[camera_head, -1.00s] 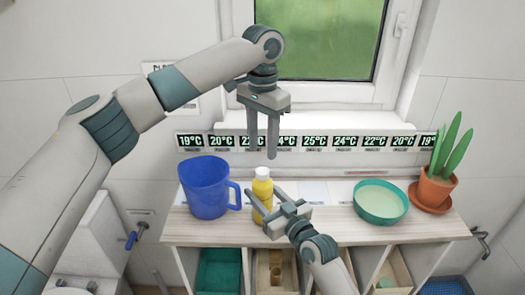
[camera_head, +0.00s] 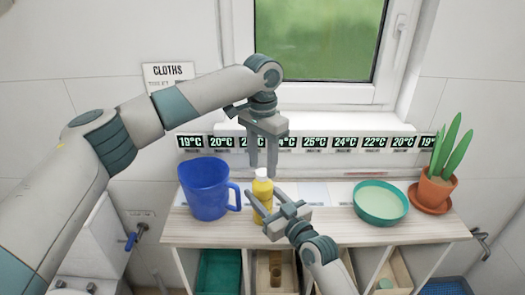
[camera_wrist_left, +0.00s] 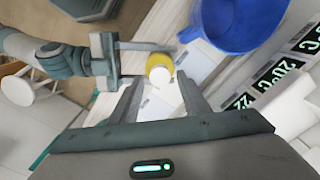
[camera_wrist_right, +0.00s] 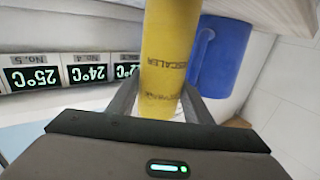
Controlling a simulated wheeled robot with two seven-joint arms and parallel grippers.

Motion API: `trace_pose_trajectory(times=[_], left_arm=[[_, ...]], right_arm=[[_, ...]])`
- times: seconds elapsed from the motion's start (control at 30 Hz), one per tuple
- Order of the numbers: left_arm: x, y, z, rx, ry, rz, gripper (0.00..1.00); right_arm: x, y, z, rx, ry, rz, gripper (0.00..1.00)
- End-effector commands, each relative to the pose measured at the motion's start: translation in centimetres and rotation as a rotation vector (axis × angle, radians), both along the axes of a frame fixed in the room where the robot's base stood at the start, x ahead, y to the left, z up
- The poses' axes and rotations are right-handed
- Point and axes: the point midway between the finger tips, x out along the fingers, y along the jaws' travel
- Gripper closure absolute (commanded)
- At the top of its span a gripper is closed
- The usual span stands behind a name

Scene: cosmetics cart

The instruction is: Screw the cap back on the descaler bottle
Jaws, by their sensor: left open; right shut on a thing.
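The yellow descaler bottle (camera_head: 262,190) stands upright on the cart top, with a white cap (camera_head: 262,173) on its mouth. How tightly the cap sits cannot be told. My right gripper (camera_head: 270,213) is shut on the bottle's body from the front; the bottle's lettering shows in the right wrist view (camera_wrist_right: 168,60). My left gripper (camera_head: 263,168) points down, open, with its fingertips around cap height. In the left wrist view the white cap (camera_wrist_left: 160,77) appears between the two open fingers; whether they touch it cannot be told.
A blue jug (camera_head: 205,190) stands close left of the bottle. A teal bowl (camera_head: 380,204) and a potted plant (camera_head: 434,187) stand to the right. Open compartments (camera_head: 219,270) are below. The top between bottle and bowl is fairly clear.

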Motion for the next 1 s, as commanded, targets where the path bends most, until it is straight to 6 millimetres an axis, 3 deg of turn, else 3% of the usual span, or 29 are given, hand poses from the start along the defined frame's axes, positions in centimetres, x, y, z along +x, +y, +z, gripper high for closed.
trace_pose_trajectory(times=[0.2, 0.53, 0.57, 0.73, 1.0], left_arm=[[0.0, 0.0, -1.7, 0.001, -0.001, 0.001, 0.58], [0.0, 0.0, -2.0, -0.001, -0.001, 0.0, 0.58], [0.0, 0.0, -2.0, -0.001, -0.001, 0.0, 0.6], [0.0, 0.0, -2.0, -0.001, -0.001, 0.0, 1.0], [0.0, 0.0, -2.0, 0.0, -0.001, 0.0, 1.0]], right_arm=[[0.0, 0.0, 0.0, 0.0, 0.0, 0.0, 1.0], [0.0, 0.0, 0.0, 0.0, 0.0, 0.0, 1.0], [0.0, 0.0, 0.0, 0.0, 0.0, 0.0, 1.0], [0.0, 0.0, 0.0, 0.0, 0.0, 0.0, 1.0], [0.0, 0.0, 0.0, 0.0, 0.0, 0.0, 1.0]])
